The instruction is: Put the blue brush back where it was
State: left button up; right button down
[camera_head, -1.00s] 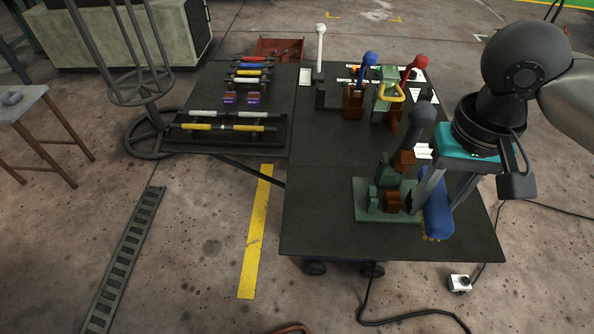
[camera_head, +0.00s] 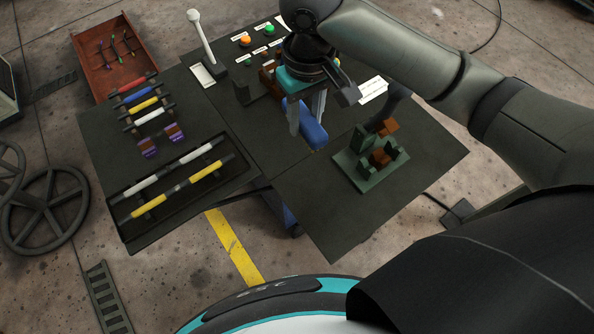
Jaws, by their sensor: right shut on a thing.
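My right gripper (camera_head: 306,127) is over the dark table, with its arm coming in from the right. It is shut on the blue brush (camera_head: 313,132). The blue body of the brush hangs between and below the two grey fingers. I cannot tell whether its underside touches the table. The green fixture (camera_head: 368,172) with brown blocks is to the right of the brush and apart from it. My left gripper is out of view.
A rack of coloured rods (camera_head: 144,105) and a tray with long white and yellow bars (camera_head: 183,185) are on the left. A white lever (camera_head: 200,35) stands at the back, near an orange button (camera_head: 246,40).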

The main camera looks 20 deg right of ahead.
jog(key=p, duration=0.1)
jog(key=s+a+p, duration=0.1)
jog(key=p, duration=0.1)
jog(key=shift+s+r+n+p, duration=0.15)
jog(key=shift+s+n+p, duration=0.15)
jog(key=shift+n, duration=0.1)
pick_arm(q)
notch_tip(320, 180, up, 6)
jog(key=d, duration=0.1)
pick_arm(e)
jog(key=shift+s+f+p, duration=0.2)
jog(key=shift+f+p, duration=0.05)
jog(key=shift+p, duration=0.1)
notch_tip(320, 180, down, 15)
jog(key=b, duration=0.3)
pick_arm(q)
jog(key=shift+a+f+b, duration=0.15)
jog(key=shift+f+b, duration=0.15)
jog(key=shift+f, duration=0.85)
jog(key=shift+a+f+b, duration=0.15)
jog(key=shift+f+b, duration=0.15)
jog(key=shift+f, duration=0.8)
pick_arm(e)
jog(key=shift+f, duration=2.6)
jog(key=shift+c, duration=2.2)
grip_release()
jog(key=shift+f, duration=0.15)
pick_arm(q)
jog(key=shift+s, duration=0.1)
